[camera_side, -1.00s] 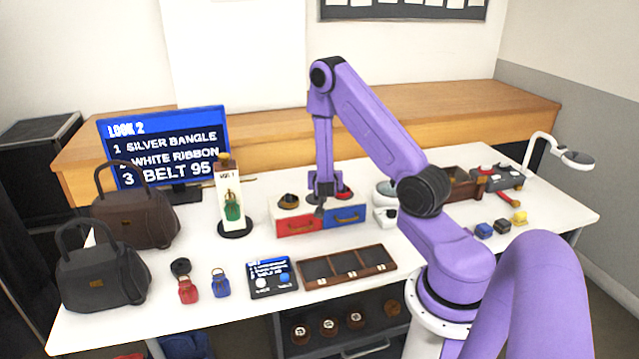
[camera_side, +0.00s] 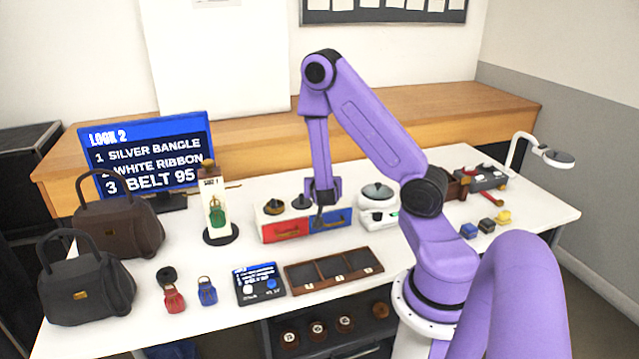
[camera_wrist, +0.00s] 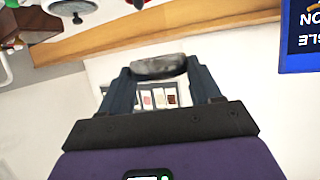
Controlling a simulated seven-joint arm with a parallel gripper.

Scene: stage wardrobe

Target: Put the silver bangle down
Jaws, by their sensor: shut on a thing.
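My gripper (camera_side: 319,218) hangs pointing down at the front of the small red-and-blue drawer box (camera_side: 285,230), by the blue drawer. In the wrist view my gripper (camera_wrist: 160,72) has its two dark fingers closed on a grey, rounded band, the silver bangle (camera_wrist: 158,66). The bangle spans the gap between the fingertips. In the side view I cannot make it out; it is too small or hidden by the fingers. The screen (camera_side: 150,150) lists "Look 2", with silver bangle first, then white ribbon and belt 95.
A three-compartment tray (camera_side: 334,287) and a blue-screened panel (camera_side: 260,298) lie in front.

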